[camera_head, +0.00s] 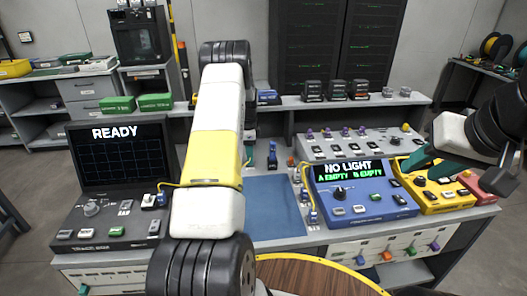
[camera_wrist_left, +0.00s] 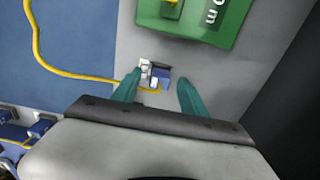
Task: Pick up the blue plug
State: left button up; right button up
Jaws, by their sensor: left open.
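In the left wrist view, a small blue plug (camera_wrist_left: 160,71) with a whitish part on its left side lies on the grey surface. A yellow cable (camera_wrist_left: 62,72) runs to its near side. My left gripper (camera_wrist_left: 161,77) is open, with one teal finger on each side of the plug in this view. The fingers appear apart from it, but the height gap is unclear. In the head view, my left arm hides most of that gripper and the surface behind it. My right gripper (camera_head: 424,161) hangs above the yellow box at the right; its finger gap is unclear.
A green box (camera_wrist_left: 205,35) lies just beyond the plug. A blue mat (camera_head: 274,207) covers the middle of the bench. The READY console (camera_head: 118,205) stands left, the blue NO LIGHT box (camera_head: 362,207) right, with the yellow box (camera_head: 447,203) beside it.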

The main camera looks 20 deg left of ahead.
pick_arm(q)
jog(key=shift+f, duration=0.75)
jog(key=shift+c, duration=0.4)
grip_shut()
jog(key=shift+r, duration=0.1)
